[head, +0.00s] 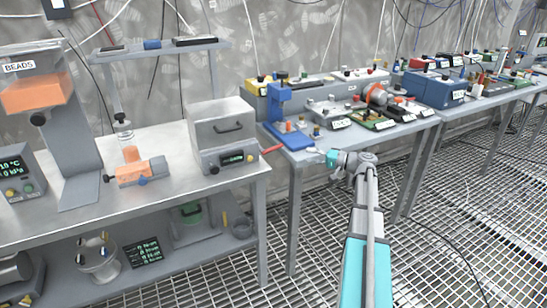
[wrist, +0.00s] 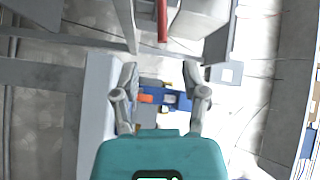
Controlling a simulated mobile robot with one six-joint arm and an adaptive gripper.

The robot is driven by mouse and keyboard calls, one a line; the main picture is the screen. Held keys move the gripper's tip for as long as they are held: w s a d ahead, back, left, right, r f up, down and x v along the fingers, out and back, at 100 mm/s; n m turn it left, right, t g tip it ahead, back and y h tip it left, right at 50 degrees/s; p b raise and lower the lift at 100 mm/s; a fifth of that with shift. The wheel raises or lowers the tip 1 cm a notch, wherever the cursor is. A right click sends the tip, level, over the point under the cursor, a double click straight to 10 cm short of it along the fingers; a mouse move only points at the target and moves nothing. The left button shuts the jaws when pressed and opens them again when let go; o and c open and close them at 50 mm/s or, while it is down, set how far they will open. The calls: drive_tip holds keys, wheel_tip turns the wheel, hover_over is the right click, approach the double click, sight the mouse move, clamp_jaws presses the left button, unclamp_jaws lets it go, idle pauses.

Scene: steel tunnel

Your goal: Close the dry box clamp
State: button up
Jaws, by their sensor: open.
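The dry box (head: 222,125) is a grey box with a dark front handle and a small display, at the right end of the left bench. A red lever (head: 272,149), which looks like its clamp handle, sticks out from its right side. In the wrist view a red bar (wrist: 162,20), apparently the same lever, shows at the top, beyond my fingertips. My gripper (head: 333,158) is right of the lever, apart from it, by the front of the second bench. In the wrist view my gripper (wrist: 161,74) has its fingers spread with nothing held. The clamp's latch is not clear.
The left bench (head: 85,195) carries a bead hopper (head: 38,95) and an orange-grey fixture (head: 140,172). The second bench (head: 308,155) holds a blue press (head: 282,115) and several devices close behind my gripper. Open grating floor (head: 320,255) lies between and before the benches.

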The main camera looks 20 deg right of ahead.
sight(277, 148)
drive_tip(key=shift+d+r, duration=0.1)
drive_tip(key=shift+d, duration=0.3)
drive_tip(key=shift+a, duration=0.1)
drive_tip(key=x, duration=1.3)
drive_tip(key=shift+w+a+r, duration=0.15)
drive_tip(key=shift+w, duration=0.2)
drive_tip(key=shift+c, duration=0.2)
clamp_jaws()
drive_tip(key=shift+a, duration=0.2)
